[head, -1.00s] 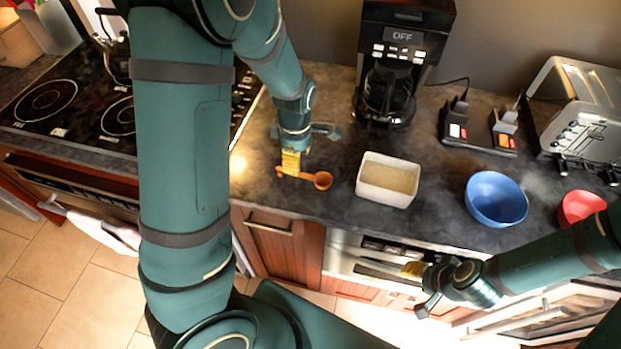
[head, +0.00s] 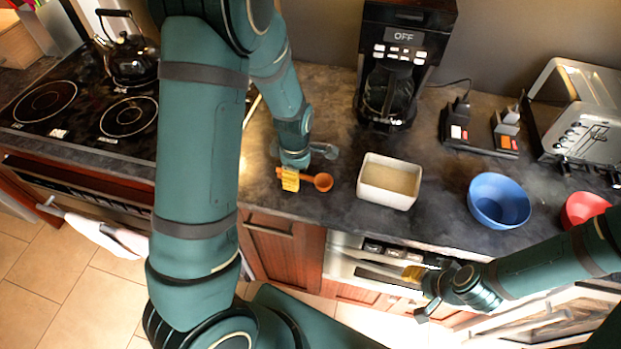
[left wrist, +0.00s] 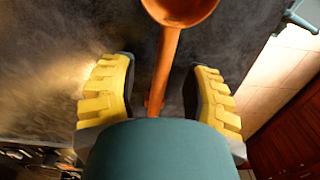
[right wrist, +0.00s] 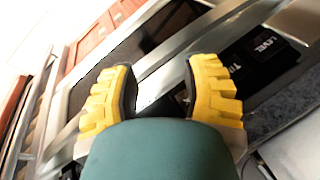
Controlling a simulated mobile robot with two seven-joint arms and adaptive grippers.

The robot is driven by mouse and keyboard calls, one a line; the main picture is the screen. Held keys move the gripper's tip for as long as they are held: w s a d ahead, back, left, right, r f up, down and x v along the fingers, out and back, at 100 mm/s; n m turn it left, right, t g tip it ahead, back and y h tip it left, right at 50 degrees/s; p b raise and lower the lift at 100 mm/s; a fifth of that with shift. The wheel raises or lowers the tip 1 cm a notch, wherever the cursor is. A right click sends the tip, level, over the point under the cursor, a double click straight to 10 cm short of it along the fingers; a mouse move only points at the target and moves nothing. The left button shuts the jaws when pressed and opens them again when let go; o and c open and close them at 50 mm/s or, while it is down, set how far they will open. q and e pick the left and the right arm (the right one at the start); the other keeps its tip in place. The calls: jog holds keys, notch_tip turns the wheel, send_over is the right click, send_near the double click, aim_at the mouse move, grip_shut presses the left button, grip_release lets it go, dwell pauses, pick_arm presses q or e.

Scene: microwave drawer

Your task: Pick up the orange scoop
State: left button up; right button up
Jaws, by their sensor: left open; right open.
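The orange scoop (head: 322,182) lies on the dark counter, its bowl to the right and its handle running left under my left gripper (head: 291,181). In the left wrist view the scoop's handle (left wrist: 164,65) runs between the two yellow fingertips of my left gripper (left wrist: 158,98). The fingers are apart, with a gap on both sides of the handle. Part of the handle is hidden by the gripper in the head view. My right gripper (head: 414,274) is open and empty in front of the microwave drawer; its fingers also show in the right wrist view (right wrist: 160,92).
A white square container (head: 389,197) with grainy contents stands right of the scoop. A blue bowl (head: 498,201), a red bowl (head: 583,208) and a toaster (head: 582,110) are farther right. A coffee maker (head: 397,65) stands behind. A stove (head: 75,105) is at left.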

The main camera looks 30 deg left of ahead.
pick_arm(q)
jog(key=shift+f, duration=0.25)
dwell(0.3)
grip_shut()
